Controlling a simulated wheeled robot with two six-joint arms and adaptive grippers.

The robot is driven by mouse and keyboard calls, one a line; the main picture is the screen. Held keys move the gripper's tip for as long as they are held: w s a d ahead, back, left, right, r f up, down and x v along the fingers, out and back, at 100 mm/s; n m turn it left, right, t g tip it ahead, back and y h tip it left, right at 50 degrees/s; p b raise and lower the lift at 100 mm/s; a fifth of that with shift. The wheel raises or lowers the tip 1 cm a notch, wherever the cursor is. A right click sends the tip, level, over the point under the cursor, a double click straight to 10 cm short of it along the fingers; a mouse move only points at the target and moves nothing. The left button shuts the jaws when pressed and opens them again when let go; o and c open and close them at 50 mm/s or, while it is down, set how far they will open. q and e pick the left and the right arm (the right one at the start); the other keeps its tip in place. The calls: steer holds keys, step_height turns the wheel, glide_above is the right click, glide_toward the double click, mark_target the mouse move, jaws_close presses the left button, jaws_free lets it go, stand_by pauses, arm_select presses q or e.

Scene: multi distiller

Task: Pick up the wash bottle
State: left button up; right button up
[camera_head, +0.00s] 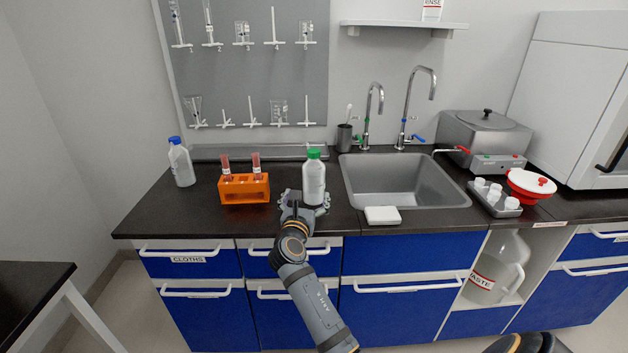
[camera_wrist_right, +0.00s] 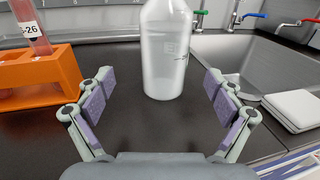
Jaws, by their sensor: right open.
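A clear bottle with a green cap (camera_head: 314,182) stands upright on the black counter, left of the sink. It also shows in the right wrist view (camera_wrist_right: 166,55), where its top is cut off. My right gripper (camera_head: 303,199) is at the near side of this bottle. In the right wrist view its fingers (camera_wrist_right: 158,92) are spread open, with the bottle's lower part ahead and between them, apart from both pads. A second bottle with a blue cap (camera_head: 181,164) stands at the counter's left end. My left gripper is not in view.
An orange rack (camera_head: 244,189) with two red tubes stands just left of the green-capped bottle. The sink (camera_head: 405,183) is to its right, with a white block (camera_head: 382,215) at the front. A tray of white containers (camera_head: 494,201) lies further right.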

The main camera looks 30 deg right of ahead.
mark_target(314, 182)
steer(key=x, duration=0.2)
steer(key=shift+w+d+f, duration=0.15)
steer(key=shift+d+f, duration=0.05)
steer(key=shift+d, duration=0.05)
steer(key=shift+w+d+r, duration=0.1)
steer(key=x, duration=0.5)
steer(key=shift+d, duration=0.2)
steer(key=shift+s, duration=0.2)
steer(key=shift+a+r, duration=0.1)
steer(key=shift+c, duration=0.4)
steer(key=c, duration=0.9)
